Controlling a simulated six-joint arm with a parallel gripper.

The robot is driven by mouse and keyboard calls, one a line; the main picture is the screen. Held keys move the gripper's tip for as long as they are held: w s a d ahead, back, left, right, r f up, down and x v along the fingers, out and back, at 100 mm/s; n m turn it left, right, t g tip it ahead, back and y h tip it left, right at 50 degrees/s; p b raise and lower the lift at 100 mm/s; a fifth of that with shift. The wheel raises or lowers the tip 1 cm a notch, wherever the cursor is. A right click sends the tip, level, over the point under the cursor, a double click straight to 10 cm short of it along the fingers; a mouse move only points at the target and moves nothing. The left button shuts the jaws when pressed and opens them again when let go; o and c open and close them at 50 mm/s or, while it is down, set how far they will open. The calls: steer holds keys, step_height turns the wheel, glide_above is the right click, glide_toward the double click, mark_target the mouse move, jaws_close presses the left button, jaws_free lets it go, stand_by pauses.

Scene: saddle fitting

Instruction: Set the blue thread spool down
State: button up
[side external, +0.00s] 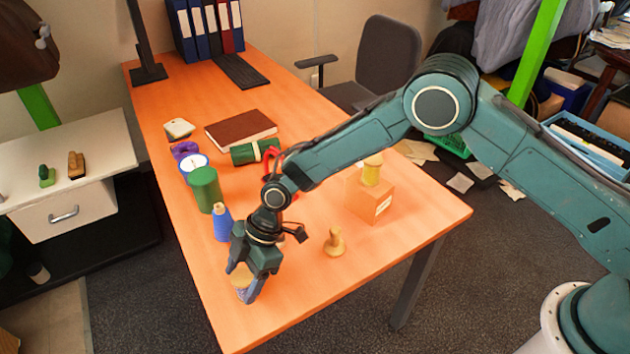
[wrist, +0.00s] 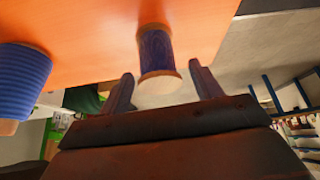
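The blue thread spool (wrist: 156,50) has pale wooden ends. In the wrist view it stands on the orange table, its near end towards me. In the side view its tan top (side external: 240,280) shows under my gripper (side external: 248,286), near the table's front left edge, and the rest is mostly hidden by the fingers. In the wrist view my gripper (wrist: 162,78) has one finger on each side of the spool's near end, with narrow gaps visible, so it looks open around the spool. A larger blue cone of thread (side external: 222,223) stands behind it and also shows in the wrist view (wrist: 22,82).
Behind the cone stand a green cylinder (side external: 205,190) and a round white-faced tin (side external: 193,166). A wooden knob (side external: 334,242) stands to the right, and a wooden box (side external: 375,198) bears a yellow spool (side external: 372,171). The table (side external: 290,290) is bare at the front.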

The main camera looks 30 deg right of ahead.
steer(key=shift+r, duration=0.1)
steer(key=v, duration=1.2)
steer(key=shift+r, duration=0.15)
stand_by(0.6)
steer(key=s+d+r+m+t+h, duration=0.15)
steer(key=s+d+r+m, duration=0.25)
steer(key=d+r, duration=0.6)
steer(key=s+d+r+m+t+h, duration=0.1)
steer(key=s+d+r+m+t, duration=0.25)
steer(key=d+r, duration=0.55)
steer(key=s+d+r+m+h, duration=0.1)
steer(key=s+d+m, duration=0.4)
steer(key=s, duration=0.5)
steer(key=s+d+r+m+t+h, duration=0.1)
steer(key=s+d+m+h, duration=0.1)
steer(key=s+d+m, duration=0.4)
steer(key=shift+s+d+r, duration=0.4)
steer(key=shift+s+d, duration=1.6)
steer(key=shift+s, duration=0.15)
